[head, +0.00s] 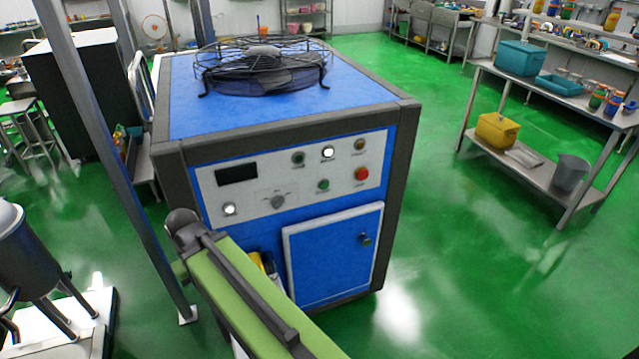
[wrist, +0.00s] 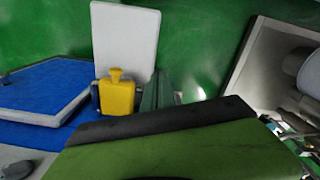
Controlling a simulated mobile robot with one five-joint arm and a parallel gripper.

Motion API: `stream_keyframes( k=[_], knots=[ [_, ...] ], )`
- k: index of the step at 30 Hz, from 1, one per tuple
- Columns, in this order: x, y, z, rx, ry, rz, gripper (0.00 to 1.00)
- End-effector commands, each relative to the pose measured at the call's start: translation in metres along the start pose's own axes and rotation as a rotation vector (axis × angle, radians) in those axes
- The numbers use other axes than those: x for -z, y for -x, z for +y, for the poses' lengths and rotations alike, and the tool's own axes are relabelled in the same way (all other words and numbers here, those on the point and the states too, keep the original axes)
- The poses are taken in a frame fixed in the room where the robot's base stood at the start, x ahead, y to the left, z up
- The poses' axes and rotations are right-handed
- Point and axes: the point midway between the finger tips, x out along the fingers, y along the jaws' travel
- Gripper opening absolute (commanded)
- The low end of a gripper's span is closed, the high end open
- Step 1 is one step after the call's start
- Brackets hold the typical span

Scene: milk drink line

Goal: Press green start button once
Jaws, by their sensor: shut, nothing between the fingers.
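A blue machine (head: 268,110) stands in the middle of the head view, with a pale control panel (head: 200,186) on its front. The panel has two green buttons, an upper one (head: 298,158) and a lower one (head: 323,185) beside a red button (head: 361,174). Their labels are too small to read, so I cannot tell which is start. My green arm rises in front of the machine's lower left, below the panel. I cannot make out my gripper in either view. The wrist view shows no button clearly.
The machine's door (head: 335,258) has a knob on its right; a yellow object (head: 262,262) shows left of it, partly behind my arm. A grey post (head: 112,150) stands at left. A fan cage (head: 262,68) tops the machine. Green floor is clear at right, before a steel table (head: 575,105).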

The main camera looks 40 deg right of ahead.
Motion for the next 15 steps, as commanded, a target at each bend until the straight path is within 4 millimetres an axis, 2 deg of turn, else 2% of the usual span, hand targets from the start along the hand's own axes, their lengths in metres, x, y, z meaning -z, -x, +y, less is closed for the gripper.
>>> stream_keyframes(
  k=[5, 9, 11, 14, 15],
  knots=[
    [0.0, 0.0, 0.001, 0.003, -0.004, 0.0, 0.0],
    [0.005, -0.008, 0.023, 0.074, -0.105, 0.01, 0.0],
    [0.009, -0.013, 0.045, 0.145, -0.204, 0.022, 0.0],
    [0.015, -0.018, 0.101, 0.305, -0.425, 0.063, 0.0],
    [0.017, -0.018, 0.126, 0.373, -0.518, 0.088, 0.0]
  ],
)
